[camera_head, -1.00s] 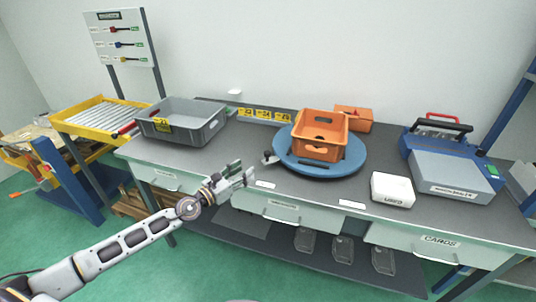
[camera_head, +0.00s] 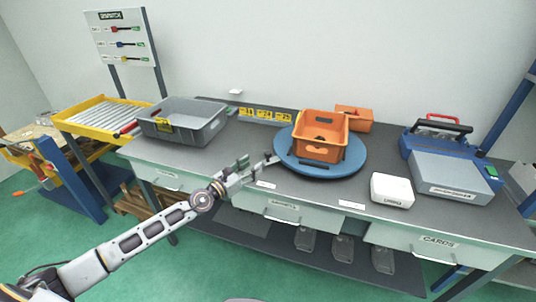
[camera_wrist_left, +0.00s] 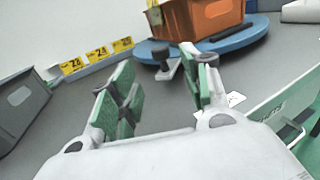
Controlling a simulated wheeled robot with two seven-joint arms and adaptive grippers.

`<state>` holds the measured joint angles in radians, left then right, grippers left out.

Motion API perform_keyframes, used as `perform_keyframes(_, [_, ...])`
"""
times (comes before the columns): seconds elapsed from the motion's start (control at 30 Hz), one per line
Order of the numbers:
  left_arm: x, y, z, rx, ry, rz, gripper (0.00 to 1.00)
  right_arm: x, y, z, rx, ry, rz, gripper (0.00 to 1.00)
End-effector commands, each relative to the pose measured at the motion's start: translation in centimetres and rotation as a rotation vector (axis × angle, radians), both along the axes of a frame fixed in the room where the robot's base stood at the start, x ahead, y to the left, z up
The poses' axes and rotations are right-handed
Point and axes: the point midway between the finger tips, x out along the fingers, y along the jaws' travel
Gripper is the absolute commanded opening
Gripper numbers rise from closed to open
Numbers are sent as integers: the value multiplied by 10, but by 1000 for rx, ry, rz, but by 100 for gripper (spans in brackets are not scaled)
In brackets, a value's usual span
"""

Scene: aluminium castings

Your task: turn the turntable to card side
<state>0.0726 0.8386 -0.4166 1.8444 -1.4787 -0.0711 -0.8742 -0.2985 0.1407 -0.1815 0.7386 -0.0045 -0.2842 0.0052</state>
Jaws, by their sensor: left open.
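The blue round turntable (camera_head: 356,160) lies on the grey bench and bears an orange crate (camera_head: 320,150). A small lever with a dark knob sticks out from its left edge, partly hidden by my gripper in the head view. My left gripper (camera_head: 257,168) is open at the turntable's left edge. In the left wrist view the green-padded fingers of my left gripper (camera_wrist_left: 158,78) stand on either side of the lever knob (camera_wrist_left: 160,50), which appears at or just beyond the fingertips. I cannot tell whether they touch it. The turntable also shows there (camera_wrist_left: 240,40). My right gripper is not in view.
A grey crate (camera_head: 205,134) stands at the bench's left. A smaller orange bin (camera_head: 357,120) is behind the turntable. A white box (camera_head: 391,188) and a grey-blue machine (camera_head: 455,178) stand to the right. A drawer marked CARDS (camera_head: 437,241) is below. Yellow number tags line the back.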

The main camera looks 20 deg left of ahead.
Motion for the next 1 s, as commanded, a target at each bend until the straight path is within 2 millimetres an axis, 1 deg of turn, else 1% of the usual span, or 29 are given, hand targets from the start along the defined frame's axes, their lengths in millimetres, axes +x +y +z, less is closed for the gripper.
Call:
perform_keyframes(0.3, [21, -11, 1, 0, -1, -1, 47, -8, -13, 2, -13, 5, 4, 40])
perform_keyframes(0.5, [36, -16, 1, 0, -1, 0, 47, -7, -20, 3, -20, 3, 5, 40])
perform_keyframes(0.67, [47, -22, 1, 0, -1, 0, 47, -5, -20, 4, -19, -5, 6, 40])
perform_keyframes(0.83, [60, -28, 1, 0, -1, -1, 47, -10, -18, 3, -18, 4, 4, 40])
perform_keyframes(1.0, [73, -34, 0, 0, -1, -1, 47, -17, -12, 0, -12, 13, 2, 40])
